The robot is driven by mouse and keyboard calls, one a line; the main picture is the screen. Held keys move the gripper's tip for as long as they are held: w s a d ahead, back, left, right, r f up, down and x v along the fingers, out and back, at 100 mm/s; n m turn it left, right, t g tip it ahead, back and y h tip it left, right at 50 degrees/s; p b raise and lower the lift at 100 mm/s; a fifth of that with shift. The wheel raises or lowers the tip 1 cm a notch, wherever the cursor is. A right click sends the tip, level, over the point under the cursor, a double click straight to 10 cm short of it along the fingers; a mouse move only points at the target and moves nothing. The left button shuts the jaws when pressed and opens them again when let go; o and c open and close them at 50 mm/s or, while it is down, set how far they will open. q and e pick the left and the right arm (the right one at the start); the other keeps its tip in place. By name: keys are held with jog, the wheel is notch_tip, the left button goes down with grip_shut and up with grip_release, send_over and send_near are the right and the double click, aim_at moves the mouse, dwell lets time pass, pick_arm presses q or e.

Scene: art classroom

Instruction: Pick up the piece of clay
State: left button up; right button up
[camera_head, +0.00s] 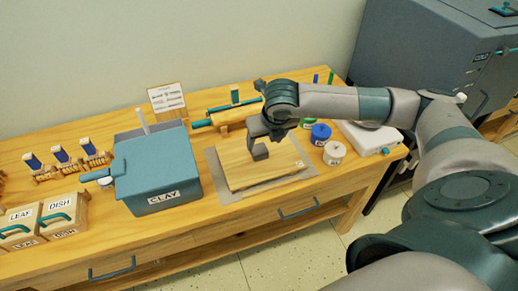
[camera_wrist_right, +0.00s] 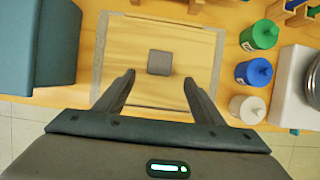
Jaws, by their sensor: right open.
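The piece of clay is a small grey block (camera_wrist_right: 160,63) on a pale wooden board (camera_wrist_right: 203,60). It also shows in the head view (camera_head: 261,153), just under my right gripper (camera_head: 266,133). In the wrist view my right gripper (camera_wrist_right: 159,84) is open and empty. Its two fingers point toward the clay, one to each side, with the clay a little beyond the tips. The gripper is above the board and does not hold the clay. My left gripper is in neither view.
A blue-grey box labelled CLAY (camera_head: 158,170) stands left of the board. A rolling pin (camera_head: 228,114) on a stand lies behind it. Blue (camera_head: 321,134) and white (camera_head: 334,153) jars and a white device (camera_head: 370,137) are to the right. The table's front edge is close to the board.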

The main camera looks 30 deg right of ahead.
aim_at(259, 152)
jog(key=shift+p+x, duration=0.4)
jog(key=shift+x, duration=1.5)
jog(key=shift+w+d+f+p, duration=0.1)
jog(key=shift+w+f+p, duration=0.35)
jog(key=shift+p, duration=0.25)
jog(key=p+x, duration=0.1)
jog(key=x, duration=0.2)
jog(key=shift+w+f+p, duration=0.25)
jog(key=shift+f+p, duration=0.05)
jog(key=shift+f, duration=0.2)
jog(key=c, duration=1.3)
